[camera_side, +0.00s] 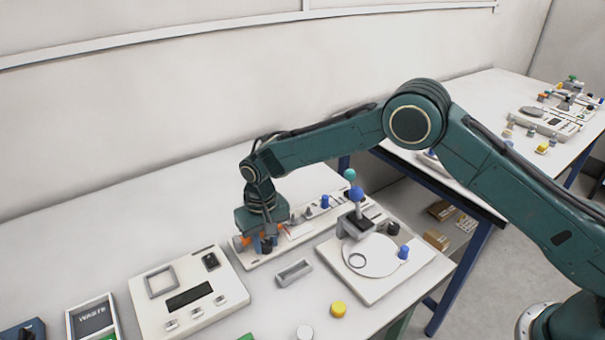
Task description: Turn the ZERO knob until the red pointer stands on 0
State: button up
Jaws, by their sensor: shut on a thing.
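My gripper (263,240) points down over the left end of a long pale panel (259,262). Its orange-tipped fingers are shut on a dark knob (267,247), which I take to be the ZERO knob; the fingers partly hide it and no label can be read. A pale dial face (298,229) with a hint of red sits on the panel just right of the gripper. The red pointer is too small here to tell where it stands against 0.
A blue knob (325,202) stands further along the panel. A weighing plate (372,256) with a blue-topped post is to the right. A flat device (188,297) with a dark display lies to the left. A small grey tray (294,272) and yellow disc (338,309) are in front.

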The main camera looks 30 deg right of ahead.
aim_at(266, 244)
jog(key=o, duration=1)
jog(key=shift+r, duration=0.1)
jog(key=shift+r, duration=6.85)
